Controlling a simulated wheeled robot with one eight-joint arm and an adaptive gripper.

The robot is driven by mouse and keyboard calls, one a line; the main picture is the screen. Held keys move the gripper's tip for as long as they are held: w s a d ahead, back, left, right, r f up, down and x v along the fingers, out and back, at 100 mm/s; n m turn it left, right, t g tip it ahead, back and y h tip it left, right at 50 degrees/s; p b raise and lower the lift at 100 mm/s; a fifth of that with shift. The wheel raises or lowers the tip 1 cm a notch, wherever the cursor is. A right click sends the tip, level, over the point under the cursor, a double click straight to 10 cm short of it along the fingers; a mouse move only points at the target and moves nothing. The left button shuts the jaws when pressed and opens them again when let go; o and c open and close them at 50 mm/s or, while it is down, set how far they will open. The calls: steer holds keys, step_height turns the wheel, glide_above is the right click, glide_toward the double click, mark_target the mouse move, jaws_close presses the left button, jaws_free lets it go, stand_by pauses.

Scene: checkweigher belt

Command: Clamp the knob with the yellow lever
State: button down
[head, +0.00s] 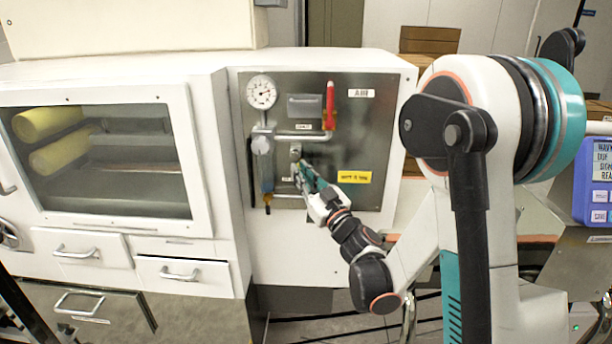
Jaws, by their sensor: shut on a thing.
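My gripper (301,174) reaches the grey metal panel (385,150) on the front of the white cabinet. Its fingers are shut on a small part at the panel's lower middle; the fingers hide most of it, so I cannot tell whether it is the knob or a lever. A small round metal fitting (296,149) shows just above the fingertips. A small amber-yellow piece (267,186) sits low on the vertical pipe left of my gripper; I cannot tell if it is the yellow lever.
A pressure gauge (261,92) and a red lever (330,102) are above my gripper, with a horizontal pipe (300,137) between. A yellow label (354,177) is to its right. A glass-fronted cabinet (100,215) with drawers stands left.

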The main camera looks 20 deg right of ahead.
steer(key=shift+w+a+f+m+t, duration=0.15)
steer(key=shift+a+m+t, duration=0.2)
steer(key=shift+m+t, duration=0.45)
steer(key=shift+m+h, duration=0.3)
steer(key=shift+h, duration=0.1)
steer(key=c, duration=1.7)
jaws_free()
steer(key=shift+o, duration=0.2)
steer(key=shift+d, duration=0.1)
